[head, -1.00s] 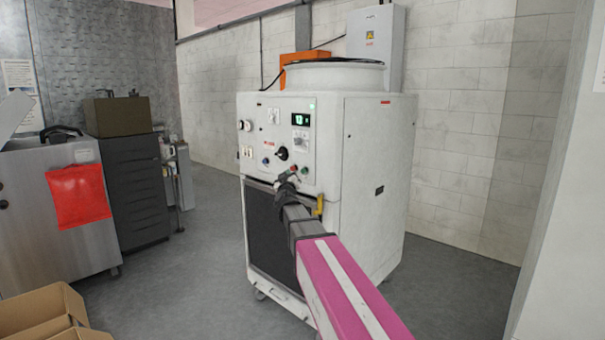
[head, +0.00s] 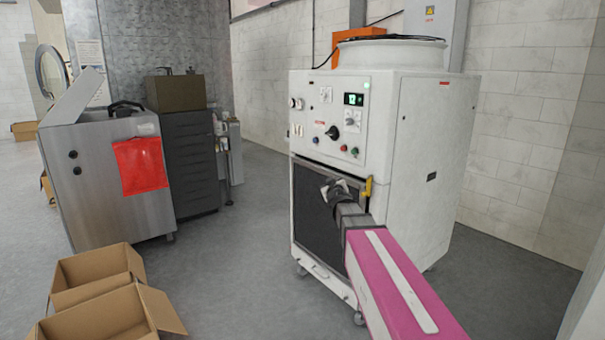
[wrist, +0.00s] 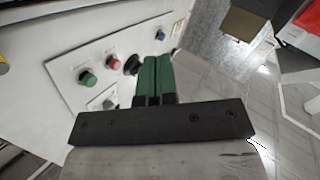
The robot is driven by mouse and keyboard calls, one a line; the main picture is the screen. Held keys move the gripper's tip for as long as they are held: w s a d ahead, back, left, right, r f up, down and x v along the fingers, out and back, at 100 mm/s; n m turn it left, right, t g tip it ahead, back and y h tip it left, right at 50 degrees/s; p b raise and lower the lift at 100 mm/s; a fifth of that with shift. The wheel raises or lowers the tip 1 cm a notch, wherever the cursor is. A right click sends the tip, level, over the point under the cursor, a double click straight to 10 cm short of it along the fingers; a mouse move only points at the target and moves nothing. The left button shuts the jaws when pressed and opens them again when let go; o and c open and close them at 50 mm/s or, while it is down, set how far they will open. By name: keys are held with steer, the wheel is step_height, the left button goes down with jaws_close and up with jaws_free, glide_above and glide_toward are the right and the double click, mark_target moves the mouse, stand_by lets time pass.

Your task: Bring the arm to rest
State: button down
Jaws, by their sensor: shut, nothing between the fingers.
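My arm, with a pink and white link, reaches up from the lower right in the head view. Its end, my gripper (head: 335,190), is in front of the dark grille of the white washer cabinet (head: 420,150), below the control panel (head: 330,120). In the wrist view my gripper (wrist: 154,75) shows two green fingers pressed together with nothing between them. The panel's green button (wrist: 87,78), red button (wrist: 113,65) and black knob (wrist: 132,64) lie left of and beside the fingers there. I cannot tell the exact gap to the panel.
Open cardboard boxes (head: 100,313) stand on the floor at lower left. A steel machine (head: 95,185) with a red pouch (head: 140,166) and a dark drawer cabinet (head: 190,165) stand at left. Grey floor (head: 235,260) between them and the washer is clear.

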steer(key=s+d+f+m+g, duration=0.1)
steer(key=s+f+m+g, duration=0.2)
steer(key=s+f+g, duration=1.5)
steer(key=s+d+f+m+h, duration=0.1)
steer(key=s+d+f+m, duration=0.1)
steer(key=s+f, duration=0.9)
steer(key=s+d, duration=0.1)
steer(key=s, duration=0.2)
steer(key=shift+s+t, duration=0.3)
steer(key=shift+t, duration=0.1)
